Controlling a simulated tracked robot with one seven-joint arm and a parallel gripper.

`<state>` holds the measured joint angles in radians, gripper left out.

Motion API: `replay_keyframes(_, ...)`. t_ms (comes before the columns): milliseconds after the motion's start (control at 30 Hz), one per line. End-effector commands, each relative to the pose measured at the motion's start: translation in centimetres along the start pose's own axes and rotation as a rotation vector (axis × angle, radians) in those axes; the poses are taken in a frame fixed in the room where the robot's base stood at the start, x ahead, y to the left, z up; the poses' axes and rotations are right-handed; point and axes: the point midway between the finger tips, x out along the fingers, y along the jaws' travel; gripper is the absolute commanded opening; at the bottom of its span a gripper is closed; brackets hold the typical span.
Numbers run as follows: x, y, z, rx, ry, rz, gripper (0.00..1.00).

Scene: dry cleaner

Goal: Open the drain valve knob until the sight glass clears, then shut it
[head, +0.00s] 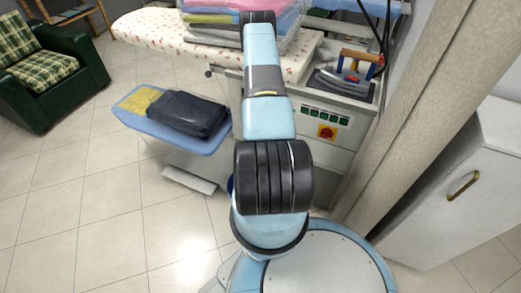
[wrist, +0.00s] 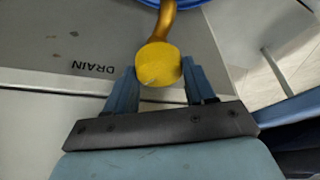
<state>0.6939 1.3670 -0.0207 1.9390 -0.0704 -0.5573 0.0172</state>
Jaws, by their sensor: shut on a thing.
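In the wrist view, a round yellow knob (wrist: 158,64) sits at the end of a curved brass-coloured pipe (wrist: 166,20), beside the printed word DRAIN on a grey panel. My gripper (wrist: 160,76) has its two blue fingers on either side of the knob, shut on it. In the head view my own arm covers the knob and gripper. I do not see the sight glass in either view.
A blue board (head: 160,128) holds a dark folded cloth (head: 187,113).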

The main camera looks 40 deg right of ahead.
Motion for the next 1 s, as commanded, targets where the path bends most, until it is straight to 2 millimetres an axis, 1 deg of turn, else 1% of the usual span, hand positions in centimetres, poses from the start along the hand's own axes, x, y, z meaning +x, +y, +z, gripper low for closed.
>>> replay_keyframes(33,0.03,-0.79,-0.24,-0.006,0.005,-0.011,0.24)
replay_keyframes(200,0.03,-0.8,-0.24,-0.006,0.005,-0.011,0.24)
replay_keyframes(233,0.04,-0.8,-0.24,-0.005,0.005,-0.011,0.56)
replay_keyframes(300,0.04,-0.77,-0.24,-0.005,0.005,-0.01,0.63)
replay_keyframes(867,0.06,-0.25,-0.25,0.0,0.005,-0.003,0.63)
replay_keyframes(1000,-0.28,-0.23,-0.34,0.0,0.006,-0.003,0.63)
